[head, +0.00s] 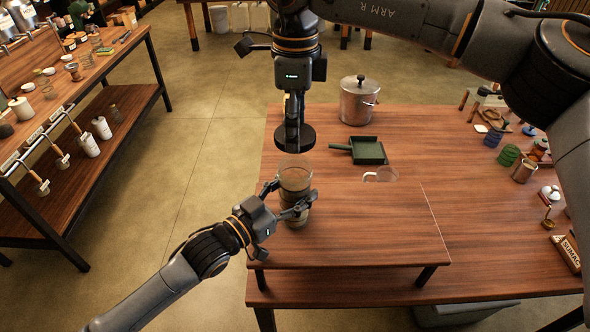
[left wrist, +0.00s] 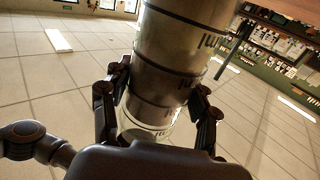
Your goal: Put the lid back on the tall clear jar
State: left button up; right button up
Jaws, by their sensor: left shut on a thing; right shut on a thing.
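The tall clear jar (head: 296,180) is upright at the left end of a low raised wooden stand, with brownish contents inside. My left gripper (head: 287,202) is shut around its side. In the left wrist view the jar (left wrist: 172,75) sits between both fingers of the left gripper (left wrist: 160,105), with dark markings on its wall. My right gripper (head: 294,118) comes down from above, shut on a round dark lid (head: 306,139). The lid is level above the jar's open mouth, with a small gap that is hard to judge.
The raised stand (head: 370,245) is otherwise mostly bare. Small items crowd the table's right side, including a wooden block sign (head: 566,253).

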aim_at(295, 155)
jog(key=shift+f, duration=2)
jog(key=shift+f, duration=0.1)
jog(key=shift+f, duration=0.75)
jog(key=shift+f, duration=0.6)
